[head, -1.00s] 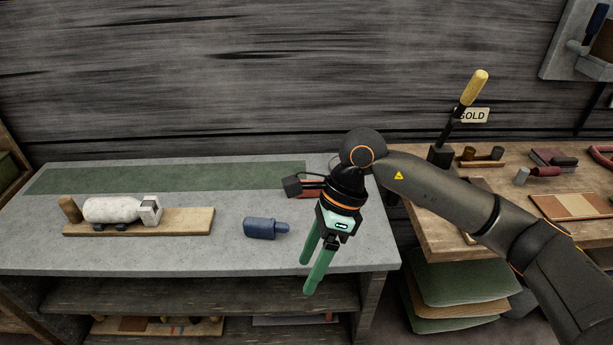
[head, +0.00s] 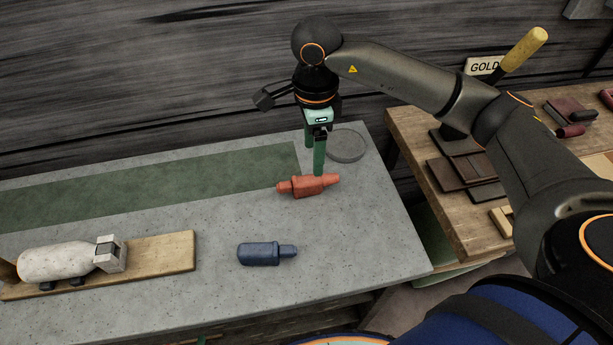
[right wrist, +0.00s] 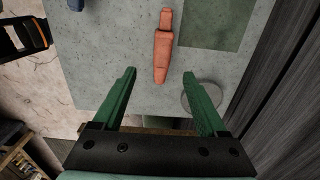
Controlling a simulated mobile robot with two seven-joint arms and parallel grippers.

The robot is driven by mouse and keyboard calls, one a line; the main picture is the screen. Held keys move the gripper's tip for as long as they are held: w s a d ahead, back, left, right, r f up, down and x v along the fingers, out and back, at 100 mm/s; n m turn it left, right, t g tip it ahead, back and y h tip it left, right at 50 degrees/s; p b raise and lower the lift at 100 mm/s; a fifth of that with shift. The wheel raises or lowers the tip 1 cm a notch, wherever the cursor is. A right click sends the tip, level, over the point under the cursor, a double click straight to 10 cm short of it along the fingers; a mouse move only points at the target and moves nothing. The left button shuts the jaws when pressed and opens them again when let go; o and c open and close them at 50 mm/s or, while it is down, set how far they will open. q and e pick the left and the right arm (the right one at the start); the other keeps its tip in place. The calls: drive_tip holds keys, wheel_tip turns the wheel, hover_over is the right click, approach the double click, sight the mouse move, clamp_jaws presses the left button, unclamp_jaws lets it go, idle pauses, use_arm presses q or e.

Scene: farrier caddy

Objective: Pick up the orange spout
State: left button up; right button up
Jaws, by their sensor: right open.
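The orange spout (head: 308,185) lies on its side on the grey stone worktop (head: 340,240), near the back right part. My right gripper (head: 314,160) is upright with its green fingers pointing down, just behind the spout in the head view. In the right wrist view the spout (right wrist: 162,48) lies beyond the fingertips, roughly in line with the gap between them. The right gripper (right wrist: 160,78) is open and empty. Whether its tips touch the worktop cannot be told. My left gripper is not in view.
A blue spout-like piece (head: 262,254) lies in front of the orange one. A clear round disc (head: 345,145) lies behind right. A white bottle-shaped thing (head: 60,262) rests on a wooden board (head: 165,257) at left. A wooden bench (head: 425,140) stands at right.

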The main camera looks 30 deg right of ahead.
hover_over(310, 178)
drive_tip(key=f, duration=0.4)
drive_tip(key=shift+s+d, duration=0.2)
drive_tip(key=shift+s, duration=0.1)
drive_tip(key=shift+w+a+f+p, duration=0.15)
drive_tip(key=shift+f+p, duration=0.1)
drive_tip(key=shift+f, duration=1.2)
drive_tip(key=shift+w+f+p, duration=0.15)
drive_tip(key=shift+f+p, duration=0.05)
drive_tip(key=shift+f, duration=1.2)
clamp_jaws()
